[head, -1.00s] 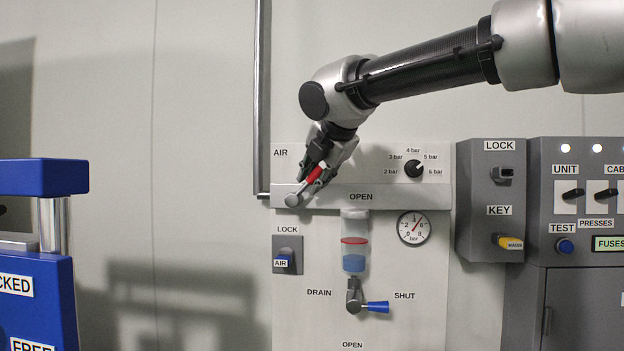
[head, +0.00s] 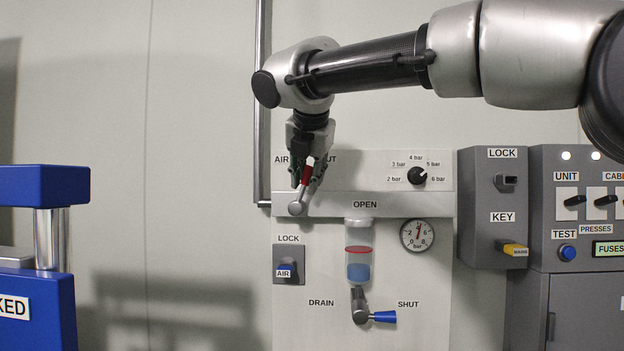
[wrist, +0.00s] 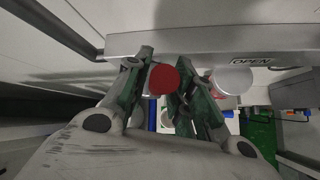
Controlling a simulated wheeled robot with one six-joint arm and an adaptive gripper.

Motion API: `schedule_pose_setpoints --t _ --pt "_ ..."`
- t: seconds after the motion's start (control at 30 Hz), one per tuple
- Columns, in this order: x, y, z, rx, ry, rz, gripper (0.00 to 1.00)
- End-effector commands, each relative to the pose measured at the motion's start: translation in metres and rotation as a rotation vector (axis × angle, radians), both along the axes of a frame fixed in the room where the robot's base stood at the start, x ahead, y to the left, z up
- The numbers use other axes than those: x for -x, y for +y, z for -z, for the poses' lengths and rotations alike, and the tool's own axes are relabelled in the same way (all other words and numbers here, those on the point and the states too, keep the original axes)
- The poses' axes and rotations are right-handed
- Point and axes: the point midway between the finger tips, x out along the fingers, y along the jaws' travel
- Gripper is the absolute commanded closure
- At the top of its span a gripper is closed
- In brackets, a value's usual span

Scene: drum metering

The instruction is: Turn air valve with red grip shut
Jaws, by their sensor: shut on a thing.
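The air valve is a short lever with a red grip (head: 307,173) on a round grey hub (head: 296,208), at the left end of the grey rail on the AIR panel. The lever stands nearly upright, leaning a little right. My gripper (head: 309,176) comes down from above and is shut on the red grip. The gripper partly hides the SHUT label above, leaving "UT" visible. OPEN is written on the rail to the right.
A pressure dial (head: 417,235), a regulator knob (head: 417,175) and a blue drain handle (head: 383,316) are on the same panel. Grey cabinets stand right; a blue frame (head: 40,186) stands left.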

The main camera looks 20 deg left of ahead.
Motion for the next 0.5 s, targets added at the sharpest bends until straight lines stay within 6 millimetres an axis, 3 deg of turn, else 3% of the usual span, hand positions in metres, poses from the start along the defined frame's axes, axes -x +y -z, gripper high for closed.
schedule_pose_setpoints --t 0.2,0.5 --pt "0.003 0.014 -0.002 0.16 -0.04 -0.002 1.0" --pt "0.004 0.021 -0.004 0.305 -0.075 -0.001 1.0"
